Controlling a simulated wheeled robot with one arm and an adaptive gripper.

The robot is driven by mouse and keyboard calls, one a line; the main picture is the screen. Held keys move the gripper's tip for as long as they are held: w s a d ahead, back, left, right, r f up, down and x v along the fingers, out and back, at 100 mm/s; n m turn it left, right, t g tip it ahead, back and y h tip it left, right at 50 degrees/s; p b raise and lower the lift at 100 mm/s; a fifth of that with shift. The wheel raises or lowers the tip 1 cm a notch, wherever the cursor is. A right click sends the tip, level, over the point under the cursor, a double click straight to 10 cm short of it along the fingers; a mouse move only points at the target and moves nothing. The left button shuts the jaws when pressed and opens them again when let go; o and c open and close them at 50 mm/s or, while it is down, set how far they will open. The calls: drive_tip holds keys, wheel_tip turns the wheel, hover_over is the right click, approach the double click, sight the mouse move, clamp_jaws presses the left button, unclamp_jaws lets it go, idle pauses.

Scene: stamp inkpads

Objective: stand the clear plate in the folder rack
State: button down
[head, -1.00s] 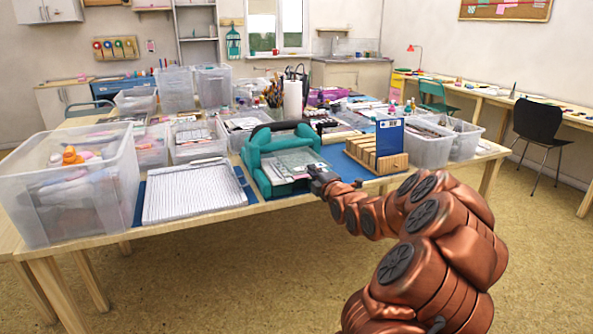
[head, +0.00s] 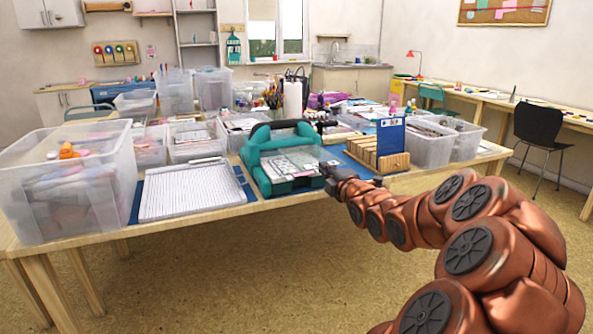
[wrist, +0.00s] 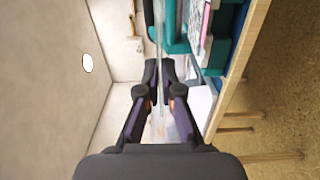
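The clear plate (wrist: 159,40) shows in the wrist view as a thin see-through sheet, nearly edge-on, between the fingers of my gripper (wrist: 159,70). My gripper is shut on its edge. In the head view my gripper (head: 327,171) is at the front right of the teal die-cutting machine (head: 258,165), and the plate (head: 314,154) is a faint see-through patch over the machine's right part. Its exact outline is hard to see. The wooden folder rack (head: 392,164) stands to the right of my gripper, with a blue upright panel (head: 390,138) at its right side.
The rack stands on a blue mat (head: 347,158). Clear bins (head: 427,148) stand to its right. A white ribbed board (head: 192,192) lies left of the machine, and a large clear bin (head: 70,200) is at the far left. The floor in front of the table is clear.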

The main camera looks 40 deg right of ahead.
drive_tip(key=r+v, duration=0.1)
drive_tip(key=v, duration=0.9)
drive_tip(key=shift+s+r, duration=0.3)
drive_tip(key=shift+r, duration=0.05)
drive_tip(key=shift+a+r+p, duration=0.1)
drive_tip(key=shift+r+p, duration=0.05)
drive_tip(key=shift+p, duration=0.15)
